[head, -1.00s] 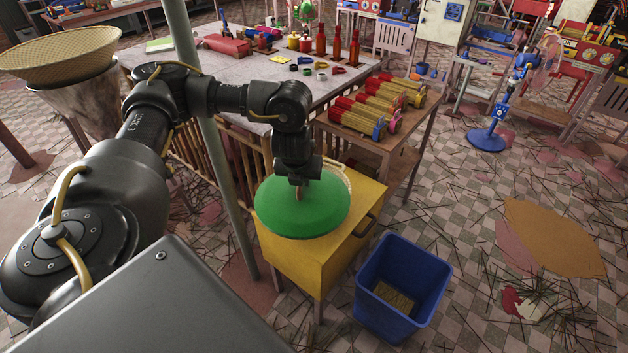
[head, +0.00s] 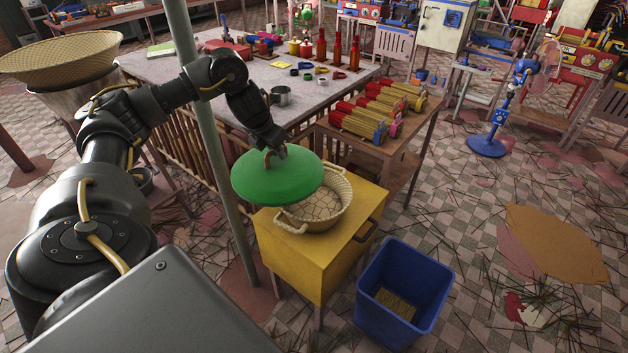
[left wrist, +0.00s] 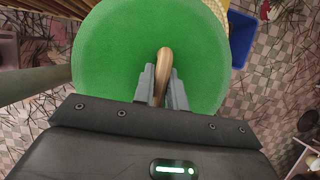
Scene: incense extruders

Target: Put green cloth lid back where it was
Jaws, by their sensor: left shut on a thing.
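My left gripper (head: 275,153) is shut on the lid's handle and holds the lid in the air, up and to the left of a woven basket. In the left wrist view the gripper's fingers (left wrist: 162,90) close on the brown handle (left wrist: 162,72), with the green lid (left wrist: 110,50) filling the view behind. The woven basket (head: 322,212) stands uncovered on a yellow cabinet (head: 315,262), its left part partly hidden by the lid. My right gripper is not in view.
A green pole (head: 215,150) stands close left of the lid. A blue bin (head: 403,290) is on the floor right of the cabinet. A table with bottles (head: 320,50) and a wooden stand with red and yellow extruders (head: 385,105) are behind.

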